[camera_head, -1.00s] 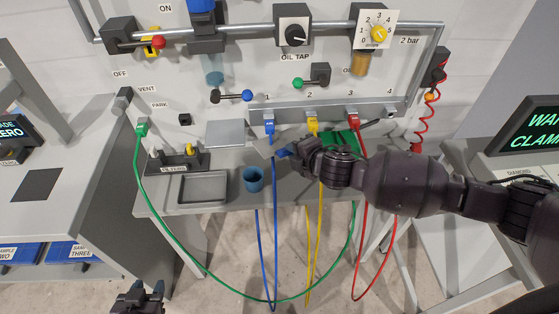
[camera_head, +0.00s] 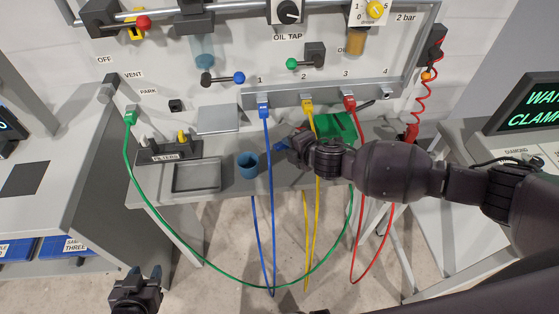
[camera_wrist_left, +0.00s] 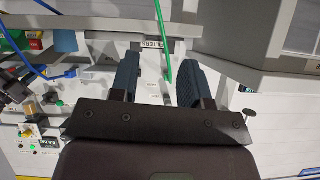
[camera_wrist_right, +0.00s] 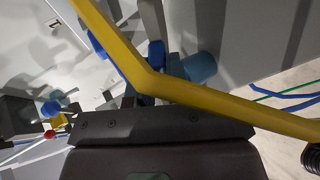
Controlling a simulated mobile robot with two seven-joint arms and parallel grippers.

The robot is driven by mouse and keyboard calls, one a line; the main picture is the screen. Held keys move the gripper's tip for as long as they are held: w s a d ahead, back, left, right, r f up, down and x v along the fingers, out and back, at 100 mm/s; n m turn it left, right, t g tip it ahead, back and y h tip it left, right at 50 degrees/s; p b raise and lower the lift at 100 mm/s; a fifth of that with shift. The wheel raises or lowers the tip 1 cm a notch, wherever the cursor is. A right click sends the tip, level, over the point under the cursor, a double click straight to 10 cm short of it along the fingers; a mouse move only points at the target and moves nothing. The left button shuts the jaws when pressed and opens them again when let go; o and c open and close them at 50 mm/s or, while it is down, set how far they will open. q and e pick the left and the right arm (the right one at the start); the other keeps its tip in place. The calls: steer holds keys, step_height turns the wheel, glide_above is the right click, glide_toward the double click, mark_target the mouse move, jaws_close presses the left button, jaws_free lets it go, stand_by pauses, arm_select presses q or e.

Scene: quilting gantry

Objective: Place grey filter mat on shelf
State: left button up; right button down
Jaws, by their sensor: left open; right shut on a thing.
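My right gripper (camera_head: 284,148) reaches in from the right, over the bench behind the blue and yellow hoses. It is shut on a thin grey piece, seen nearly edge-on as a pale strip in the right wrist view (camera_wrist_right: 152,20), which I take to be the grey filter mat. In the head view I cannot make out the mat now. A small grey shelf plate (camera_head: 219,119) sticks out of the panel, left of the gripper, and looks empty. My left gripper (camera_head: 147,273) is low at the front left, open and empty; its fingers also show in the left wrist view (camera_wrist_left: 158,75).
A grey tray (camera_head: 197,189), a blue cup (camera_head: 247,167) and the FILTERS rack (camera_head: 170,149) stand on the bench. Blue (camera_head: 269,200), yellow (camera_head: 317,205), red and green hoses hang in front. A yellow hose (camera_wrist_right: 215,100) crosses close before the right wrist camera.

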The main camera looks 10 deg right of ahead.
arm_select(q)
steer(key=shift+w+f+b, duration=0.25)
steer(key=shift+f+b, duration=0.25)
steer(key=shift+b, duration=0.1)
steer(key=shift+w+f+b, duration=0.2)
steer(key=shift+f+b, duration=0.3)
steer(key=shift+b, duration=0.05)
arm_select(e)
steer(key=shift+f, duration=1.95)
arm_select(q)
steer(key=shift+r, duration=0.1)
arm_select(e)
steer(key=c, duration=1.3)
jaws_free()
steer(key=shift+o, duration=0.2)
steer(key=shift+s+d+r+p, duration=0.2)
steer(key=shift+s+r+p, duration=0.2)
steer(key=shift+p, duration=0.2)
arm_select(q)
step_height(320, 180, up, 5)
steer(key=p, duration=0.4)
arm_select(e)
steer(key=v, duration=0.6)
steer(key=shift+s+d, duration=0.2)
steer(key=shift+s, duration=0.15)
